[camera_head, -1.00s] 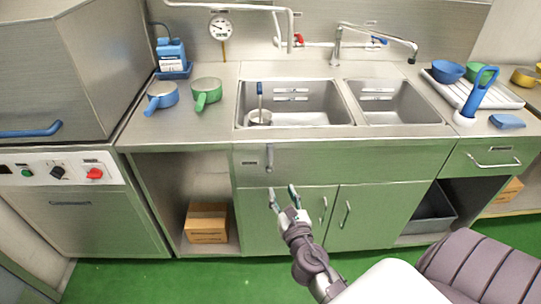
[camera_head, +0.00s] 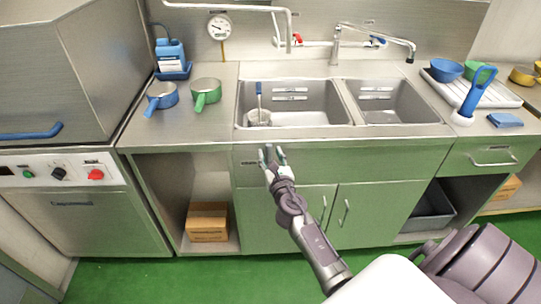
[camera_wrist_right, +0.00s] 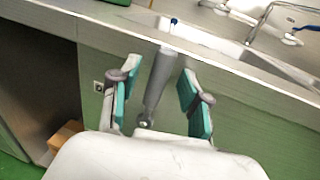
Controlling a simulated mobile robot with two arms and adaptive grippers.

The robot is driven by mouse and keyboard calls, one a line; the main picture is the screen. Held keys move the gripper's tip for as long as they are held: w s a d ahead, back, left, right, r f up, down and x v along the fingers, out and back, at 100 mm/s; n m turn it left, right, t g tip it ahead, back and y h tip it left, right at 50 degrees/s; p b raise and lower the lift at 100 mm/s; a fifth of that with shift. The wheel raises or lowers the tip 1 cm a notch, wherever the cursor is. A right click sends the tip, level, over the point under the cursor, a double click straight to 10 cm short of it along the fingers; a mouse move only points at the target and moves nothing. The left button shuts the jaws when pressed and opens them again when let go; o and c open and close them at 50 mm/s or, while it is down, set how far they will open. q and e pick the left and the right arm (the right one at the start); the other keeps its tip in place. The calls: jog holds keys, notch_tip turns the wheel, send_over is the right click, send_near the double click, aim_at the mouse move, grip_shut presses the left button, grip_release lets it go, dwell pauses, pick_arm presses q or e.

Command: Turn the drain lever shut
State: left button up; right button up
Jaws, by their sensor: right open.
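The drain lever (camera_wrist_right: 157,82) is a grey metal handle on the front panel below the sink. In the right wrist view it hangs down, a little tilted, between the two teal-padded fingers of my right gripper (camera_wrist_right: 155,95). The fingers are open, with a gap to the lever on each side. In the head view my right gripper (camera_head: 273,154) is in front of the panel below the left basin and hides most of the lever. My left gripper is not in view.
Above the panel is a steel sink with a left basin (camera_head: 316,117) and a right basin (camera_head: 398,115). A ladle-like tool with a blue handle (camera_head: 259,96) stands in the left basin. Blue (camera_head: 162,96) and green (camera_head: 206,91) pans stand on the counter. A cardboard box (camera_head: 207,222) sits on the shelf below.

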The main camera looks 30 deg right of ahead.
grip_shut()
dwell(0.3)
jog(key=shift+w, duration=0.1)
